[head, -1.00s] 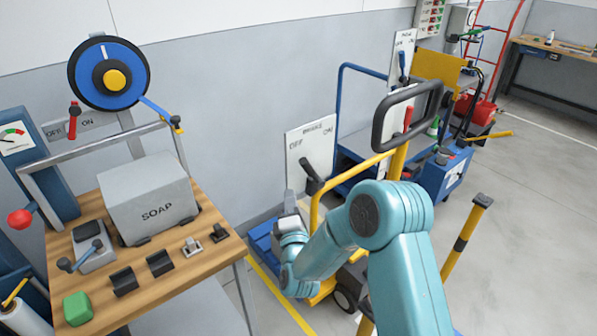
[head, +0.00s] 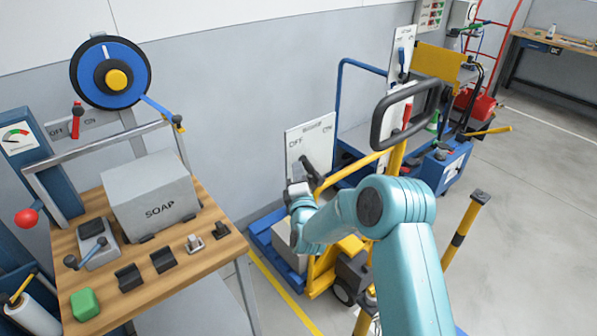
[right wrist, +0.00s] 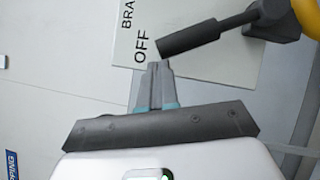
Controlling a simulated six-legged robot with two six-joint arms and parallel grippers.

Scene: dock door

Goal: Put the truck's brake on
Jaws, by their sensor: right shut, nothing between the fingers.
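The white brake panel (head: 318,135) stands behind the yellow truck (head: 322,272), with OFF at its left and ON at its right. Its dark lever (head: 313,173) leans up and left, toward the OFF side. In the right wrist view the lever's thick black grip (right wrist: 190,38) lies beside the word OFF on the panel (right wrist: 140,28). My right gripper (head: 298,188) is just below and left of the lever. Its fingertips (right wrist: 157,66) are shut and empty, pointing at the panel below the grip, apparently apart from it. My left gripper is out of view.
A wooden bench (head: 215,250) with a grey SOAP box (head: 150,195) stands at the left. The truck's black handle loop (head: 408,105) rises right of the panel. A yellow post (head: 465,232) stands at the right. Open floor lies beyond it.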

